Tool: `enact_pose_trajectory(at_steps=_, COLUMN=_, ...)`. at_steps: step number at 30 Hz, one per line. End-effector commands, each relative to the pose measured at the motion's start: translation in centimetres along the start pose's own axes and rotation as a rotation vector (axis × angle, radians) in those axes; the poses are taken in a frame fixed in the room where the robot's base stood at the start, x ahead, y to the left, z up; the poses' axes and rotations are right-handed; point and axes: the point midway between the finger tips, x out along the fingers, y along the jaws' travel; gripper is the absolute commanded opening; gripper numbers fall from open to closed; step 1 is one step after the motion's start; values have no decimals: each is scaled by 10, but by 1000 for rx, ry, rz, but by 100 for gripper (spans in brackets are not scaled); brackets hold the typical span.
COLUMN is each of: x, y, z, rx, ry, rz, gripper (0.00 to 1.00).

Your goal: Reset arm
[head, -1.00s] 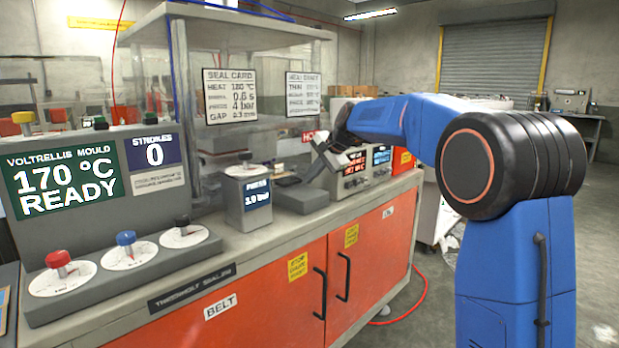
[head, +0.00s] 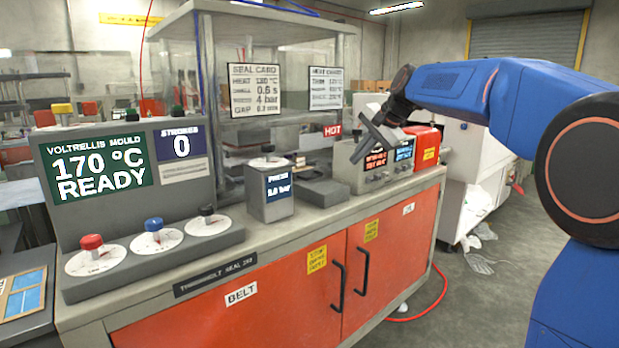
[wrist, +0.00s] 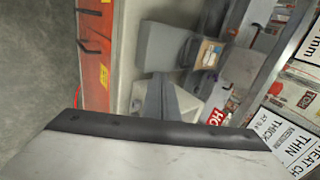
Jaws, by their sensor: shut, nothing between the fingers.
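My gripper (head: 373,140) hangs from the blue arm in the head view, in front of the grey box with red and blue displays (head: 378,160) and above the bench top. In the wrist view its fingers (wrist: 160,98) are together with nothing between them. The wrist view shows the bench top and the red cabinet doors (wrist: 95,50) below it. The red doors (head: 345,265) also show in the head view.
The mould panel (head: 120,165) reads 170 °C READY, with several dials in front. A small pressure box (head: 269,192) and a grey block (head: 322,193) stand on the bench. A red hose (head: 436,300) lies on the floor. Open floor is at the right.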

Motion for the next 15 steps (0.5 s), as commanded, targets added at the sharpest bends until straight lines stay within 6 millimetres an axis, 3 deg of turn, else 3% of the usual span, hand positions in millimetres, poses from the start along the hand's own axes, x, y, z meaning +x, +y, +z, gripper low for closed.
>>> enact_pose_trajectory(at_steps=6, x=-31, y=66, z=45, rx=-146, ry=29, rz=63, gripper=0)
enact_pose_trajectory(at_steps=15, x=-61, y=169, z=104, rx=-361, ry=51, rz=160, gripper=0)
